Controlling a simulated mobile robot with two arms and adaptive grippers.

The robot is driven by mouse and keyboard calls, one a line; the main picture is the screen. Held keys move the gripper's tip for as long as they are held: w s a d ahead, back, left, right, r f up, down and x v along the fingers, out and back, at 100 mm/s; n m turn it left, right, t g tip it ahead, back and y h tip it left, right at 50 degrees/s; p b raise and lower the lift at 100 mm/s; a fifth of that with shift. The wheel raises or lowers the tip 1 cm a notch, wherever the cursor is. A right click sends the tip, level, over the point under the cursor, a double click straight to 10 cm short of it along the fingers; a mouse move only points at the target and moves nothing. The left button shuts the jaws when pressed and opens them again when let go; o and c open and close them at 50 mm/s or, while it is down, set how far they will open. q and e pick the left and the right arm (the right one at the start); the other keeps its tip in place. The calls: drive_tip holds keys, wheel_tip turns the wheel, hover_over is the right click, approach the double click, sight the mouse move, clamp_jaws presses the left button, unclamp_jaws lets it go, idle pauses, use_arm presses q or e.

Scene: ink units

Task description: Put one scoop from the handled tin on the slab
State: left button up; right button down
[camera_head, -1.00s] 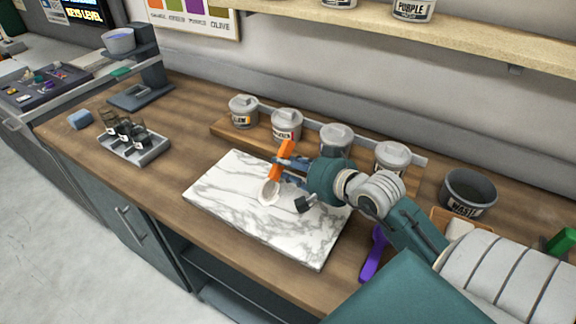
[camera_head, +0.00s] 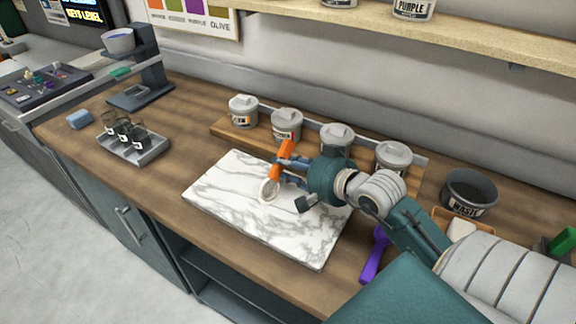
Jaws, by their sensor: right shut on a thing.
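My right gripper (camera_head: 282,172) is shut on a scoop with an orange handle (camera_head: 286,150) and a pale round head (camera_head: 268,190). The scoop's head is over the left-middle part of the white marble slab (camera_head: 235,185). I cannot tell whether it touches the slab or what it holds. Several lidded grey tins stand behind the slab: one at the left (camera_head: 243,112), one beside it (camera_head: 286,125), one behind my gripper (camera_head: 337,138) and one at the right (camera_head: 393,157). I cannot tell which is the handled tin. My left gripper is out of view.
A purple tool (camera_head: 375,256) lies right of the slab. A tray (camera_head: 152,153) of small dark jars and a blue block (camera_head: 80,119) are at the left. The counter between tray and slab is clear.

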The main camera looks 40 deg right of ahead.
drive_tip(key=shift+f+b, duration=0.2)
drive_tip(key=shift+b, duration=0.15)
idle(0.5)
drive_tip(key=shift+r, duration=0.1)
drive_tip(key=shift+r+p, duration=1.35)
drive_tip(key=shift+r, duration=1.25)
